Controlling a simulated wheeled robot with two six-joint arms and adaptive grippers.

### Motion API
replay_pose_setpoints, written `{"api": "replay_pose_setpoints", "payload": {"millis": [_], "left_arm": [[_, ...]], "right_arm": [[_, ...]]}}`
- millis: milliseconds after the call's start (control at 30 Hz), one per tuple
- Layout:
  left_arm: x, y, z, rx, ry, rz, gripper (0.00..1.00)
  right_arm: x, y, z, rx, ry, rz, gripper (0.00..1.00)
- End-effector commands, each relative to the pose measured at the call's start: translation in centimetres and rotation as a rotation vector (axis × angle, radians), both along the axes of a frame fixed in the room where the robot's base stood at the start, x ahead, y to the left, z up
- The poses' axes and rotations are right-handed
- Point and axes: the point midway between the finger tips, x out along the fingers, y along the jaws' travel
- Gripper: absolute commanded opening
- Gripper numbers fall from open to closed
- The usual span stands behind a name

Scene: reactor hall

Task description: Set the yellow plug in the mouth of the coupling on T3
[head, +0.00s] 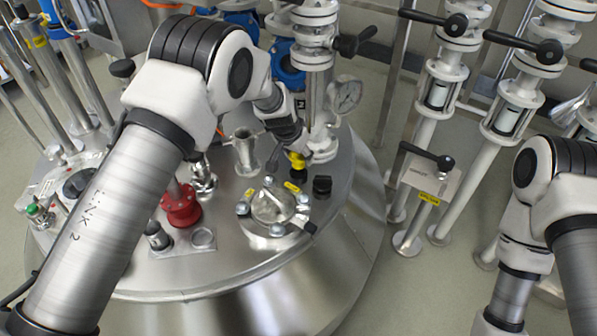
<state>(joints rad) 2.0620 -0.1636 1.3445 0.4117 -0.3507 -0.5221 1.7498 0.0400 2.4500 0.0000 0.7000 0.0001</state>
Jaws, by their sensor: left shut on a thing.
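My left gripper (291,143) reaches down over the right side of the steel vessel lid and is shut on the yellow plug (297,160). The plug shows just below the fingertips. Directly under it in the picture is a small dark fitting (299,174), which looks like the coupling. Plug and fitting meet in the picture; I cannot tell whether the plug is seated in the mouth or only above it. No T3 label is readable. My right arm is at the right edge, and its gripper is out of view.
A black cap (322,185) stands right of the fitting. A clamped round cover (273,206) lies in front, and a steel stub (245,152) stands left. A white flanged pipe with a pressure gauge (345,95) rises close behind. A red flange (180,205) is further left.

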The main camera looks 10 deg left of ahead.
Motion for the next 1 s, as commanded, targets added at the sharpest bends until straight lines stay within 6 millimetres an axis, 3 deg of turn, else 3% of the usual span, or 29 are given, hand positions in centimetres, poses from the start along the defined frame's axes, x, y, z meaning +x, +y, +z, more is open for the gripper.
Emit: {"api": "replay_pose_setpoints", "payload": {"millis": [133,233,567,600,667,1000], "left_arm": [[0.0,0.0,-3.0,0.0,0.0,0.001,0.19],[0.0,0.0,-4.3,-0.001,-0.001,0.001,0.19],[0.0,0.0,-4.7,-0.001,-0.002,0.0,0.19],[0.0,0.0,-4.8,-0.001,-0.002,0.0,0.56],[0.0,0.0,-4.7,0.0,-0.002,0.0,0.77],[0.0,0.0,-4.8,-0.001,-0.002,0.0,0.78]], "right_arm": [[0.0,0.0,-1.3,0.0,0.0,0.0,0.34],[0.0,0.0,-1.1,0.0,0.0,0.0,0.34],[0.0,0.0,-1.2,0.0,0.0,0.0,0.34],[0.0,0.0,-1.2,0.0,0.0,0.0,0.34],[0.0,0.0,-1.1,0.0,0.0,0.0,0.34],[0.0,0.0,-1.4,0.0,0.0,0.0,0.34]]}}
